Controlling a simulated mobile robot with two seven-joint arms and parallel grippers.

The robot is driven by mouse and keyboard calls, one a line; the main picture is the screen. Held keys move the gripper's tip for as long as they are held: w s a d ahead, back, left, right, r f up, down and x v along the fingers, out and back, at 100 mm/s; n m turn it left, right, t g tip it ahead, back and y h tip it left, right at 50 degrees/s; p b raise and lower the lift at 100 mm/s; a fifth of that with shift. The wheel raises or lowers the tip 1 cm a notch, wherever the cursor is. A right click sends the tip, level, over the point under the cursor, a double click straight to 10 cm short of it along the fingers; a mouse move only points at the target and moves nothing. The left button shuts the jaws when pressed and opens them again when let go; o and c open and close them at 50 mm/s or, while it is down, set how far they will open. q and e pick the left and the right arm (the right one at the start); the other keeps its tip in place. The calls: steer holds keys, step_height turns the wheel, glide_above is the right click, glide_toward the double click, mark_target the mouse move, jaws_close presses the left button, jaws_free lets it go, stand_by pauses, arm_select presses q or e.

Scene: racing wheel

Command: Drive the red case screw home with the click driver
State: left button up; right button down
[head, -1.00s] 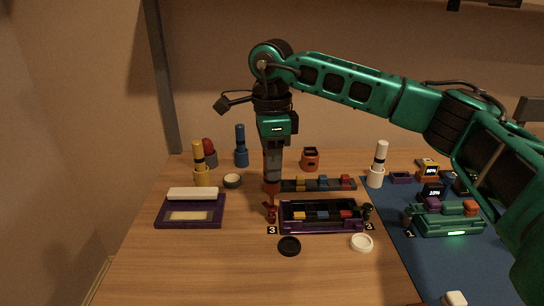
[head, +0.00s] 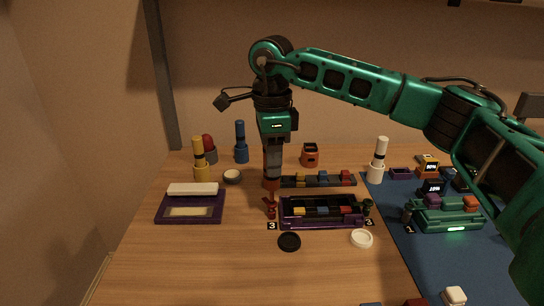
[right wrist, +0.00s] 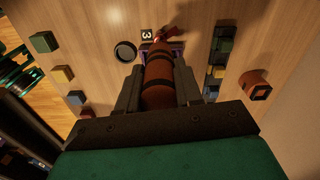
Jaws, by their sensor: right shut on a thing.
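My right gripper (head: 273,143) points straight down and is shut on the upright click driver (head: 271,183), which has a red lower end. The right wrist view shows the red, dark-banded driver (right wrist: 158,78) between the two fingers (right wrist: 157,92). The red case screw (head: 270,208) stands by the left end of the purple case (head: 322,226), next to a "3" label. In the right wrist view a red part (right wrist: 166,33) shows just past the driver's far end. I cannot tell whether driver and screw touch. My left gripper is not in view.
A yellow driver (head: 199,160), a blue one (head: 240,144) and a white one (head: 377,160) stand behind. A purple tray (head: 190,210) lies left. A green device (head: 447,218) sits on the blue mat (head: 410,262). Black and white rings lie in front; the front left table is clear.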

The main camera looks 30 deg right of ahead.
steer(key=shift+f, duration=0.35)
stand_by(0.4)
steer(key=shift+s+f, duration=0.1)
steer(key=shift+f, duration=0.05)
stand_by(0.8)
steer(key=shift+d, duration=0.1)
stand_by(0.6)
steer(key=shift+r+p, duration=0.75)
steer(key=shift+r, duration=0.2)
step_height(320, 180, up, 4)
steer(key=p, duration=0.3)
steer(key=shift+r, duration=0.25)
steer(key=shift+f, duration=0.1)
